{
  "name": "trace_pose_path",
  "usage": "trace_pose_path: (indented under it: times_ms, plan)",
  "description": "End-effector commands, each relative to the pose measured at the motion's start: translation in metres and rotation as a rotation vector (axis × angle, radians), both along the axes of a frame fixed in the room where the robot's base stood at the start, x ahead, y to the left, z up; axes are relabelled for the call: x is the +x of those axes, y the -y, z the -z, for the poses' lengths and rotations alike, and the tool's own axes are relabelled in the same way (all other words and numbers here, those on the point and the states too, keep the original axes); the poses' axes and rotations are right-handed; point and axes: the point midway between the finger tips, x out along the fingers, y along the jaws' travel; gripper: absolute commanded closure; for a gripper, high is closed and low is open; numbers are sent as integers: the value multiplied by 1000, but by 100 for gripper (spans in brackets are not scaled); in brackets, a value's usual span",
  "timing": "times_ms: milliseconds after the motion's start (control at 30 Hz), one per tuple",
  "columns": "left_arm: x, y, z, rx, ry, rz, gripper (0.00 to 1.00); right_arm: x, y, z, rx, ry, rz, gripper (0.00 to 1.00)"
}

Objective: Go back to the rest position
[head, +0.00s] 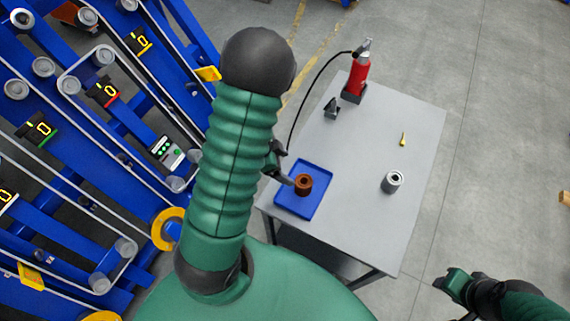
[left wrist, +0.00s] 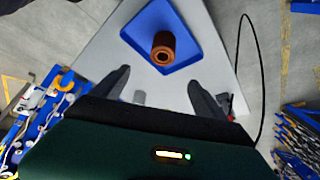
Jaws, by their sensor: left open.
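My left gripper (head: 283,174) shows only partly in the head view, behind my green left arm, close to the left side of the blue tray. In the left wrist view its two dark fingers (left wrist: 157,82) stand wide apart with nothing held between them. A brown hollow cylinder (head: 303,184) stands on the blue tray (head: 317,204). In the left wrist view the cylinder (left wrist: 164,50) lies beyond the fingertips, apart from them. My right gripper (head: 449,284) is at the lower right, off the table's side; its jaws are too unclear to read.
The grey table (head: 351,229) also holds a grey hollow cylinder (head: 392,182), a small yellow item (head: 403,139), a dark small part (head: 331,108) and a red bottle-shaped tool (head: 357,76) with a black hose. Blue machinery with rollers (head: 75,130) fills the left. Floor at right is mostly clear.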

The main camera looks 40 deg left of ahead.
Motion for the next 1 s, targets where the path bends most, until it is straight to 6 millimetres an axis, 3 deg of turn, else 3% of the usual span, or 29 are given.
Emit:
trace_pose_path:
  times_ms: [267, 433, 533, 633, 700, 833, 1000]
  plan:
    - [3, 2, -1, 10, 7, -5, 17, 0, 0, 1, 0, 0, -1, 63]
    - [47, 0, -18, 133, 109, -163, 17, 0, 0, 13, 0, 0, -1, 63]
    - [61, 7, -38, 206, 123, -348, 17, 0, 0, 23, 0, 0, -1, 63]
    - [42, 33, -48, 210, 41, -511, 17, 0, 0, 32, 0, 0, 0, 63]
    - [19, 60, -51, 180, -49, -585, 17, 0, 0, 37, 0, 0, 0, 63]
    - [-19, 106, -54, 113, -193, -640, 17, 0, 0, 41, 0, 0, -1, 63]
    - [-33, 122, -56, 85, -251, -652, 17, 0, 0, 41, 0, 0, -1, 63]
